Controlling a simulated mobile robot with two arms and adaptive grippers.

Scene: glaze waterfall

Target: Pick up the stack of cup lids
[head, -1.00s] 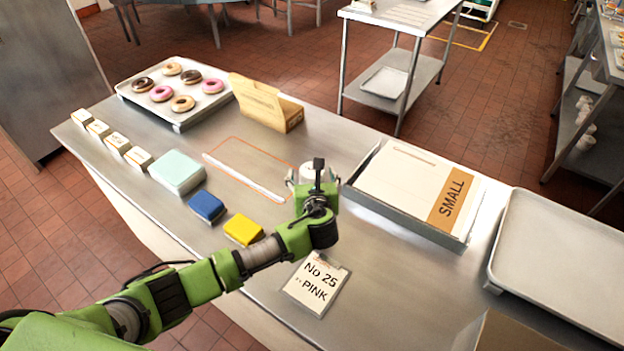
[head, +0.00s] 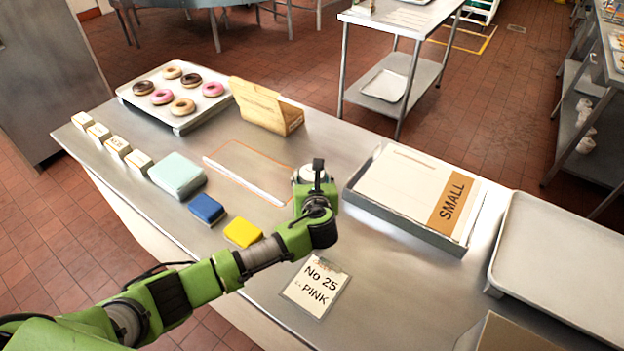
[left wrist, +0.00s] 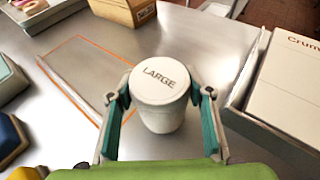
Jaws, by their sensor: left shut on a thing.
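The stack of cup lids is a white, round, upright cylinder (left wrist: 160,88) with LARGE printed on its top. It stands in the middle of the left wrist view, between the two teal-padded fingers of my left gripper (left wrist: 163,118). The fingers are shut on it from both sides. In the head view, the white top of the stack (head: 312,173) shows just beyond my left gripper (head: 316,186), and my wrist hides most of the rest. The stack looks to be at table level; I cannot tell whether its base touches the table. My right gripper is not in view.
An orange-outlined mat (head: 235,170) lies to the left. The tray with the SMALL sheet (head: 405,222) is close on the right. Blue (head: 206,208) and yellow (head: 243,232) blocks and a PINK card (head: 316,287) lie nearer. A donut tray (head: 180,122) is farther back.

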